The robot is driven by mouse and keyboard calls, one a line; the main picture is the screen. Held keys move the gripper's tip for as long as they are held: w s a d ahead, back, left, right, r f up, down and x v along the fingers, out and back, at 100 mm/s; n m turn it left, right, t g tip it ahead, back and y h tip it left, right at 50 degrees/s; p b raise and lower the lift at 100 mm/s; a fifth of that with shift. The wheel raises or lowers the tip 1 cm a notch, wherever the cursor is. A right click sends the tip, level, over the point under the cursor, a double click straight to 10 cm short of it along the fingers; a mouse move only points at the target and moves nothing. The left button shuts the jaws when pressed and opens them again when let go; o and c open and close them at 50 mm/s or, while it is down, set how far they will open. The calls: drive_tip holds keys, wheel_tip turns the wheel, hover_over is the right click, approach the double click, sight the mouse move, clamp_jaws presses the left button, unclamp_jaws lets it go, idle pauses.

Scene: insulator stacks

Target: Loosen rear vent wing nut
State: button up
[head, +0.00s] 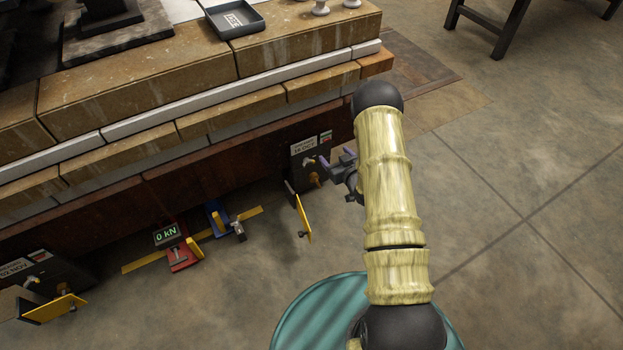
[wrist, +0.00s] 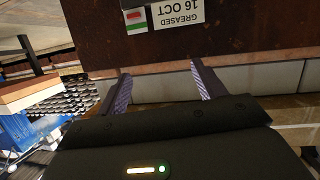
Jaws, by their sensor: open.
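My gripper (head: 338,161) is at the right end of the rusty brown side panel (head: 235,165). Its jaws are open and empty. In the wrist view the two purple-grey fingers (wrist: 160,70) stand apart before the lower edge of the panel, with nothing between them. A small brass-coloured fitting (head: 314,180), perhaps the wing nut, sits just left of the fingers in the head view, under a white label (head: 303,146). A yellow flap (head: 304,218) hangs below it. The label reads "GREASED 16 OCT" in the wrist view (wrist: 178,16); no wing nut shows there.
A second dark housing with brass fittings (head: 32,283) and a yellow flap (head: 53,308) is at lower left. A red gauge reading "0 kN" (head: 168,236) and a blue clamp (head: 216,216) sit between. Brick courses (head: 140,75) rise above the panel.

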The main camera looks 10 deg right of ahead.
sight(308, 163)
drive_tip(key=s+f+t+y+b, duration=0.2)
drive_tip(key=s+f+b, duration=0.3)
drive_tip(key=f, duration=1.2)
drive_tip(key=t+b, duration=0.1)
drive_tip(key=b, duration=0.2)
drive_tip(key=shift+s+a+f+y+b, duration=0.2)
drive_tip(key=shift+a+y+b, duration=0.1)
drive_tip(key=shift+b, duration=0.05)
drive_tip(key=shift+w, duration=0.1)
drive_tip(key=b+x, duration=0.8)
drive_tip(key=x, duration=0.9)
drive_tip(key=shift+w+b, duration=0.15)
drive_tip(key=shift+b, duration=0.2)
drive_tip(key=shift+c, duration=0.4)
